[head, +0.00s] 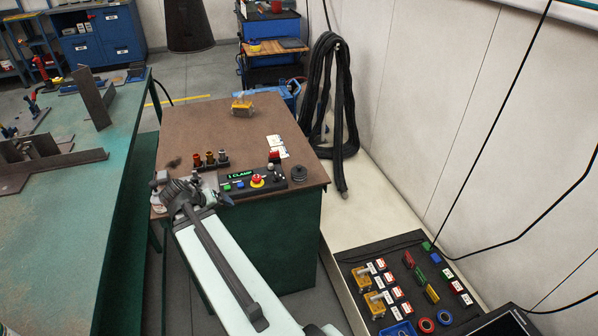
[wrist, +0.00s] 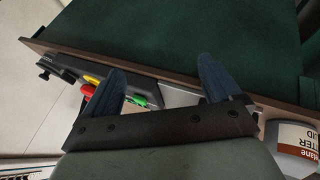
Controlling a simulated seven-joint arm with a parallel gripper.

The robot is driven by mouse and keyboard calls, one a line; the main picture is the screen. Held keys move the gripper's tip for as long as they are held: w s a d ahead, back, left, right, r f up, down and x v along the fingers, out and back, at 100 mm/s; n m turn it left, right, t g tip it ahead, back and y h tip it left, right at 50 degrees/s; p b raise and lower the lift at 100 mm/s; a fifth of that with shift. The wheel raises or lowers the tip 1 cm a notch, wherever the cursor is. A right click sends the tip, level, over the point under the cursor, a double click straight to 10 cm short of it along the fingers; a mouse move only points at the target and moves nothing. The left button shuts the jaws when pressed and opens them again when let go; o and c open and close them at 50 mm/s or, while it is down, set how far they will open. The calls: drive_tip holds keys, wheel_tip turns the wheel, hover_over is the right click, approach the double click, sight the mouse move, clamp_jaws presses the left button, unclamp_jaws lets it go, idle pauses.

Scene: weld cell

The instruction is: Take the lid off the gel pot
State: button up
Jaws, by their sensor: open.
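A small dark round pot with a knob on top, which looks like the gel pot (head: 298,173), stands near the right front of the brown bench top. Its lid appears to be on. A dark round knobbed thing at the left of the wrist view (wrist: 58,68) looks like the same pot. My gripper (head: 208,190) is at the bench's front left edge, left of the control box and well apart from the pot. In the wrist view my gripper (wrist: 160,70) is open, with nothing held between its two fingers.
A control box (head: 240,184) with colored buttons lies between my gripper and the pot. Nozzles in a rack (head: 210,159) stand behind it. White cards (head: 277,146) lie behind the pot. The bench's back middle is mostly clear.

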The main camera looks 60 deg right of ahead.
drive_tip(key=s+d+r+m, duration=0.5)
drive_tip(key=d+r, duration=0.3)
drive_tip(key=d, duration=0.3)
drive_tip(key=m+y, duration=0.3)
drive_tip(key=m, duration=0.2)
approach(299, 167)
drive_tip(key=x, duration=0.4)
drive_tip(key=shift+w+a, duration=0.1)
drive_tip(key=shift+w, duration=0.2)
drive_tip(key=shift+h, duration=0.3)
drive_tip(key=shift+x, duration=2.65)
drive_tip(key=shift+s, duration=0.2)
drive_tip(key=shift+c, duration=0.4)
drive_tip(key=c, duration=1)
drive_tip(key=shift+c, duration=0.2)
